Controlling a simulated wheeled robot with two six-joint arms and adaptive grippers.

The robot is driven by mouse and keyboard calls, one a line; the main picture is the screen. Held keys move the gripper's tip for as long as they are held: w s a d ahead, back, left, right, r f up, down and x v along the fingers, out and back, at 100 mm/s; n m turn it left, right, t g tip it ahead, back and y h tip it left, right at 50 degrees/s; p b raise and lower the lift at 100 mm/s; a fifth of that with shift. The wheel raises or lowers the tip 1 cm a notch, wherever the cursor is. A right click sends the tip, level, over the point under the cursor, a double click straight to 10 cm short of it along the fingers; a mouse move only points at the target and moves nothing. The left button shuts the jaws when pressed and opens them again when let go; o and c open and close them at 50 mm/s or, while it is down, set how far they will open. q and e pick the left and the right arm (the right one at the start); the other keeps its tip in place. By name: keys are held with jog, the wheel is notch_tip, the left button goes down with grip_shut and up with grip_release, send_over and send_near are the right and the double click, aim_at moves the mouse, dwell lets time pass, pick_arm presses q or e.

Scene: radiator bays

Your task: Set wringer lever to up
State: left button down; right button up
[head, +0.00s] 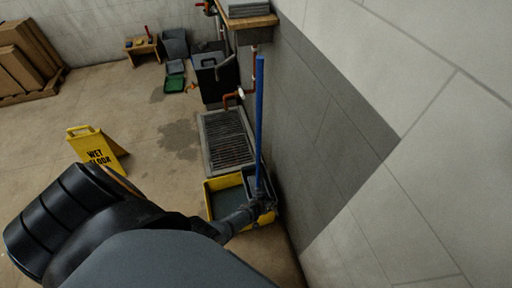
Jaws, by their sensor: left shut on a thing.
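The yellow mop bucket (215,208) stands on the floor against the right wall, with grey water in it. A dark wringer sits at its right side, and a long blue pole (260,120) rises nearly upright from there. My left gripper (262,204) is at the wringer, beside the foot of the blue pole, and is shut on what seems to be the wringer lever. The lever is mostly hidden by the gripper, so its angle cannot be told. My right gripper is not in view.
A floor grate (228,140) lies behind the bucket. A yellow wet-floor sign (97,148) stands at left. A black container (213,78) and copper-coloured pipes line the wall (400,60). Cardboard boxes (25,60) are at far left. The middle floor is clear, with a damp patch.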

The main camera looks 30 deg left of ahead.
pick_arm(q)
jog(key=w+d+r+g+y, duration=0.1)
jog(key=w+d, duration=0.3)
jog(key=shift+w+m+g+b, duration=0.25)
jog(key=shift+m+g+b, duration=0.05)
jog(key=shift+g+b, duration=0.1)
jog(key=c, duration=1)
grip_release()
jog(key=shift+v, duration=3.85)
jog(key=shift+d, duration=0.1)
jog(key=s+a+f+m+g, duration=0.1)
jog(key=s+a+f, duration=0.2)
jog(key=s, duration=0.9)
jog(key=s+a+f+m+g, duration=0.1)
jog(key=s+a+f, duration=0.3)
jog(key=s+f, duration=0.5)
jog(key=s+a+f+m+g, duration=0.1)
jog(key=s+a+f+g, duration=0.2)
jog(key=s, duration=1.3)
jog(key=shift+a+f+m, duration=0.15)
jog(key=shift+a+f, duration=0.15)
jog(key=shift+f, duration=0.6)
jog(key=shift+a+f+m, duration=0.15)
jog(key=shift+a+f, duration=0.15)
jog(key=shift+f, duration=0.6)
